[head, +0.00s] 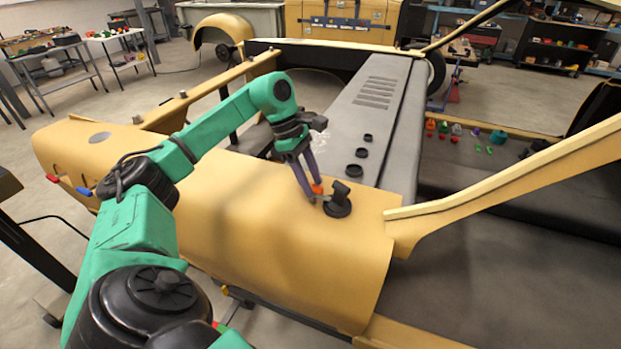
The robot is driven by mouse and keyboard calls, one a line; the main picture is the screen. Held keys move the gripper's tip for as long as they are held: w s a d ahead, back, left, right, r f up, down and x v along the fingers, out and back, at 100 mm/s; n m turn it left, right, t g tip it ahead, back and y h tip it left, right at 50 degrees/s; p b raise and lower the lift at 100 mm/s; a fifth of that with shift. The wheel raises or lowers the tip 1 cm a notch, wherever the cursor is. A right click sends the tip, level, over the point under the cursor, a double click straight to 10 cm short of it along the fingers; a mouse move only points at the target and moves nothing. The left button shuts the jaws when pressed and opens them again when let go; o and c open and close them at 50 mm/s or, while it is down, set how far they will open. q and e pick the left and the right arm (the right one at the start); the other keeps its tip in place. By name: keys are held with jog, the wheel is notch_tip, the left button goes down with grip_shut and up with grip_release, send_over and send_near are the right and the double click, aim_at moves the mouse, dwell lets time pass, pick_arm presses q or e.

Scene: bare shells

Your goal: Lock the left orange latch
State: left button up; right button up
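My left arm reaches in from the left, and its gripper (314,192) points down at the yellow body panel. The fingertips are at a small orange latch (317,188), which is partly hidden by them. I cannot tell whether the fingers are closed on the latch or only beside it. A black round fitting with an upright tab (338,201) sits on the panel just right of the fingertips. My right gripper is not in view.
The yellow panel (250,215) spans the front of a bare vehicle shell. A grey centre section (385,110) with black round caps lies behind the gripper. A yellow beam (510,172) rises at right. Small coloured parts (455,130) lie on a dark surface.

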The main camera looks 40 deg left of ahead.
pick_arm(q)
jog(key=shift+r, duration=0.1)
jog(key=shift+a+r, duration=0.2)
jog(key=shift+r, duration=0.15)
jog(key=p+v, duration=0.3)
jog(key=v, duration=1)
jog(key=shift+s+a+r, duration=0.15)
jog(key=shift+s+r, duration=0.05)
jog(key=shift+r, duration=0.05)
jog(key=shift+w, duration=0.1)
jog(key=shift+f, duration=0.1)
